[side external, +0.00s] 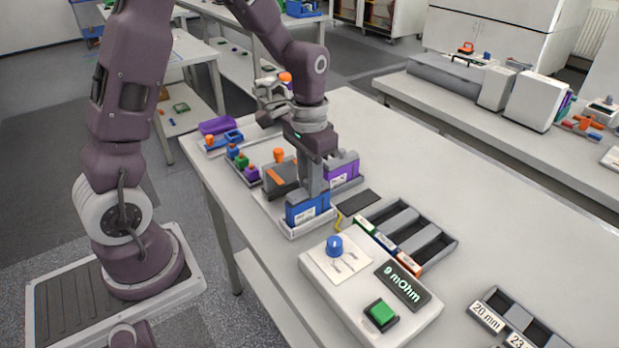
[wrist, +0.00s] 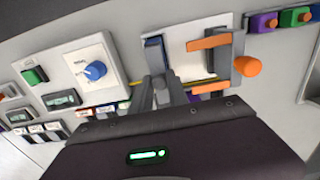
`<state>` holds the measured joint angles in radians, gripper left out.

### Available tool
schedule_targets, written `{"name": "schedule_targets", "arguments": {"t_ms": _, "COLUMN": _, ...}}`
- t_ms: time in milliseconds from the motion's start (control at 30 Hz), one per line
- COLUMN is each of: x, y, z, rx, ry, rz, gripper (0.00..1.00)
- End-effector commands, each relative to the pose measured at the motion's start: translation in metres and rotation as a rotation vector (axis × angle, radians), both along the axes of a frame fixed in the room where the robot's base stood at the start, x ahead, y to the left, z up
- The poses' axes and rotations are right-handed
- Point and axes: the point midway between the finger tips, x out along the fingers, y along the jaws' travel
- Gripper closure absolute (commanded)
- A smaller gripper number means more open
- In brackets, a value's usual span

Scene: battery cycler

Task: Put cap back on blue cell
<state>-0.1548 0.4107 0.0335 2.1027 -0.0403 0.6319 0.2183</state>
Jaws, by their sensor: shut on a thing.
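The blue cell (side external: 306,209) stands upright at the front of a light tray, below my gripper (side external: 312,192). My gripper points down and its fingers are shut on the upper part of the blue cell. In the wrist view the fingers (wrist: 160,82) reach the cell (wrist: 153,55), and partly hide it. A small rack holds coloured caps in a row: a blue cap (side external: 233,151), a green cap (side external: 242,160) and a purple cap (side external: 252,172). The wrist view shows the purple cap (wrist: 264,22) and green cap (wrist: 296,17) at the upper right.
A purple cell (side external: 345,167) and a grey clamp with an orange knob (side external: 279,155) stand close to my gripper. A meter (side external: 340,290) reading 9 mOhm is in front, beside a dark slotted rack (side external: 440,238).

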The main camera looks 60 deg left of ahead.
Motion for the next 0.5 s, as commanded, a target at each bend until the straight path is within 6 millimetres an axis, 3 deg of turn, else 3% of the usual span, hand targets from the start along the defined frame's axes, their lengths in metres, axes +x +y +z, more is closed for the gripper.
{"name": "schedule_targets", "arguments": {"t_ms": 233, "x": 0.0, "y": 0.0, "z": 0.0001, "rx": 0.0, "ry": 0.0, "rz": 0.0, "gripper": 1.0}}
{"name": "schedule_targets", "arguments": {"t_ms": 267, "x": 0.0, "y": -0.0001, "z": 0.0001, "rx": 0.0, "ry": 0.0, "rz": 0.0, "gripper": 0.74}}
{"name": "schedule_targets", "arguments": {"t_ms": 367, "x": 0.0, "y": 0.0, "z": 0.0002, "rx": 0.0, "ry": 0.0, "rz": 0.0, "gripper": 0.55}}
{"name": "schedule_targets", "arguments": {"t_ms": 500, "x": 0.0, "y": -0.0001, "z": 0.0002, "rx": 0.0, "ry": 0.0, "rz": 0.0, "gripper": 0.55}}
